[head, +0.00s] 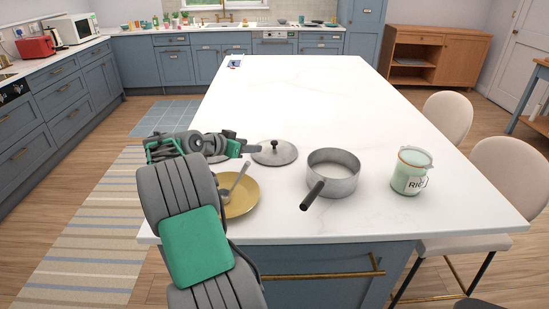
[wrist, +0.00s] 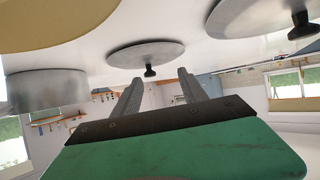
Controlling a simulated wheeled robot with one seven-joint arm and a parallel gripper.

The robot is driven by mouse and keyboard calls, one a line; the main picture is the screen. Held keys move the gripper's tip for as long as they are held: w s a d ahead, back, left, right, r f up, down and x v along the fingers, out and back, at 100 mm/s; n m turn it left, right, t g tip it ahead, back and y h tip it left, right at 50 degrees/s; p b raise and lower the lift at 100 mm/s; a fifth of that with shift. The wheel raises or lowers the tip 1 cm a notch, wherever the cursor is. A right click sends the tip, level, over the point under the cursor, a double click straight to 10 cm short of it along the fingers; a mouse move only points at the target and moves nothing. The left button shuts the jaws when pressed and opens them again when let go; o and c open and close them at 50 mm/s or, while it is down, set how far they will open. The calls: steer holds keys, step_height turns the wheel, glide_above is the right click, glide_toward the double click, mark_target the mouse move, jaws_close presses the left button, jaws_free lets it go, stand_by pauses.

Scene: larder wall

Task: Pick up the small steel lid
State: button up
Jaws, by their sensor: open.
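A round steel lid (head: 276,154) with a dark knob lies on the white worktop. It shows ahead of my fingers in the wrist view (wrist: 140,54). My gripper (head: 246,143) is open and empty, just left of this lid in the head view and apart from it. Its two fingers (wrist: 158,78) are spread in the wrist view, with the lid's knob between them in the picture. A second lid (wrist: 250,14) shows large at upper right there; in the head view it is mostly hidden behind my gripper. I cannot tell the lids' true sizes apart.
A steel saucepan (head: 335,180) with a dark handle stands right of the lid. A yellow pan or plate (head: 242,200) with a ladle or spoon lies nearer me, partly behind my arm. A pale green canister (head: 408,172) stands at the right. The far worktop (head: 310,95) is mostly clear.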

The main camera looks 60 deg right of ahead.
mark_target(273, 142)
steer(key=shift+m+g+h, duration=0.3)
steer(key=shift+m+g, duration=0.4)
steer(key=shift+g, duration=0.1)
steer(key=s+d, duration=0.3)
steer(key=shift+s+d+f, duration=0.2)
steer(key=shift+d+f, duration=0.05)
steer(key=p+x, duration=0.1)
steer(key=x, duration=0.6)
steer(key=shift+w+d+r, duration=0.1)
steer(key=shift+w+r, duration=0.05)
steer(key=shift+r, duration=0.05)
jaws_close()
